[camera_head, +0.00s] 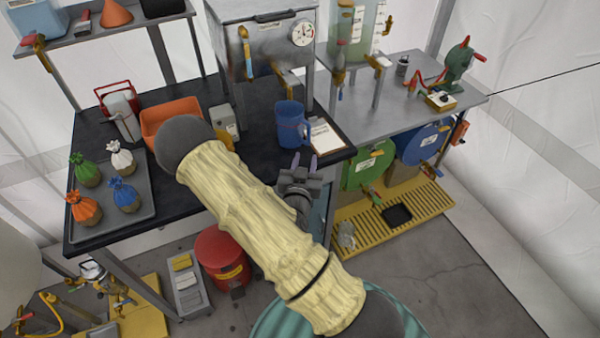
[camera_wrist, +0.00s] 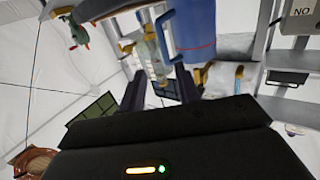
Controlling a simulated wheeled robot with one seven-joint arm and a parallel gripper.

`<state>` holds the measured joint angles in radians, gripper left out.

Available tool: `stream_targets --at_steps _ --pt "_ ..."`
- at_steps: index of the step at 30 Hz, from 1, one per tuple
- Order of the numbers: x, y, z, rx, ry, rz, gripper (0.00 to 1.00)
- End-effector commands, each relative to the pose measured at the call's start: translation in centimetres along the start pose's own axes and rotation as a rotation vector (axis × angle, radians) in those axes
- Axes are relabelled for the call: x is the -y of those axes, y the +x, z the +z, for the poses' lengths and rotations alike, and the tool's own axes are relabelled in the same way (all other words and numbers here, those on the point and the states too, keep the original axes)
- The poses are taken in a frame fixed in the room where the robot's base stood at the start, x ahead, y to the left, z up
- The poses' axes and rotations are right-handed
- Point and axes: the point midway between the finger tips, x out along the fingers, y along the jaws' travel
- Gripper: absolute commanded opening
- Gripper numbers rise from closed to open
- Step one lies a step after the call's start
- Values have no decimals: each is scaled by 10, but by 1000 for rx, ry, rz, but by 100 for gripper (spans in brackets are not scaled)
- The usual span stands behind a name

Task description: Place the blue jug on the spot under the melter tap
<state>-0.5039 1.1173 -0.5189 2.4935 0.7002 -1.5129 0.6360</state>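The blue jug (camera_head: 291,128) stands upright on the dark bench near its front right. The melter (camera_head: 262,48) is a grey box with a round gauge; its brass tap (camera_head: 287,78) points forward just behind and above the jug. The spot under the tap cannot be made out. My gripper (camera_head: 303,163) is at the bench's front edge, in front of the jug, with its two fingers apart and nothing between them. In the wrist view the gripper (camera_wrist: 160,92) is also open, and the jug (camera_wrist: 196,28) with its handle (camera_wrist: 163,36) lies beyond the fingertips, not touched.
A clipboard (camera_head: 326,136) lies right of the jug. An orange bin (camera_head: 172,118) and a small beige box (camera_head: 223,122) stand to its left. A tray (camera_head: 146,200) holds several tied bags. The right-hand grey table (camera_head: 410,110) carries a glass tank (camera_head: 357,30) and a green hand-cranked device (camera_head: 459,62).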

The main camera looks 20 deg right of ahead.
Motion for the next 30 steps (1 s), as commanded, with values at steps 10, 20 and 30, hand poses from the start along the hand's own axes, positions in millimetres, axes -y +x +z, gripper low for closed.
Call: stream_targets --at_steps 10,20,30 --pt "4 -14 24 476 104 79 33" --pt "35 -79 2 939 36 -115 33" --pt "20 -166 -61 1212 -272 -394 33"
